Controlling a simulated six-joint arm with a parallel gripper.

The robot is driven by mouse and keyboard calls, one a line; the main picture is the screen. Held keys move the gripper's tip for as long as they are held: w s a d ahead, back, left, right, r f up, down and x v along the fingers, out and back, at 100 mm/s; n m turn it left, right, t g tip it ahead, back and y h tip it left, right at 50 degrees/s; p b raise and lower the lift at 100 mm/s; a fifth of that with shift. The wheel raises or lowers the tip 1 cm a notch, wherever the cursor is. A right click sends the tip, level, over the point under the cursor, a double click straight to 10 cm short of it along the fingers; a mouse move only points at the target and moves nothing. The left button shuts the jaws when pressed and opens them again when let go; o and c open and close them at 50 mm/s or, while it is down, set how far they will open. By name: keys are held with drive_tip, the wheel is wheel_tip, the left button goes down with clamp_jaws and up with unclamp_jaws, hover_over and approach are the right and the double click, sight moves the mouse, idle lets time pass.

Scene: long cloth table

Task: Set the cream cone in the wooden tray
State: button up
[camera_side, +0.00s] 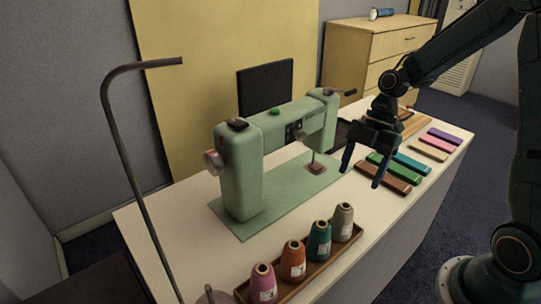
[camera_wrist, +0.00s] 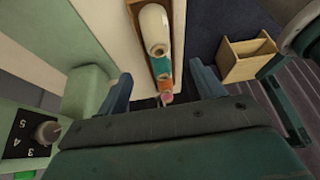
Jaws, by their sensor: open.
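The cream cone (camera_side: 343,222) stands upright at the far right end of the wooden tray (camera_side: 322,267), in line with a teal cone (camera_side: 318,240), an orange cone (camera_side: 293,260) and a pink cone (camera_side: 263,283). In the wrist view the cream cone (camera_wrist: 154,28) shows at the top, beyond my fingers. My gripper (camera_side: 363,173) is open and empty, fingers pointing down, above the table and higher than the cones. Its two fingers (camera_wrist: 160,78) stand apart in the wrist view.
A green sewing machine (camera_side: 242,170) stands just left of my gripper. Several coloured flat blocks (camera_side: 388,180) lie to its right. A bent metal pole (camera_side: 125,150) rises in front at the left. A wooden box (camera_wrist: 245,65) shows low beside the table.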

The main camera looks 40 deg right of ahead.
drive_tip(key=s+a+r+m+t+h, duration=0.2)
drive_tip(key=s+r+m+t, duration=0.1)
drive_tip(key=s+r+m, duration=0.4)
drive_tip(key=s+a+r+m+t+h, duration=0.1)
drive_tip(key=s+r+m+t+h, duration=0.2)
drive_tip(key=s+r+m, duration=0.4)
drive_tip(key=s+m, duration=0.1)
drive_tip(key=m, duration=0.3)
drive_tip(key=shift+a+r+m, duration=0.35)
drive_tip(key=shift+a+m, duration=0.05)
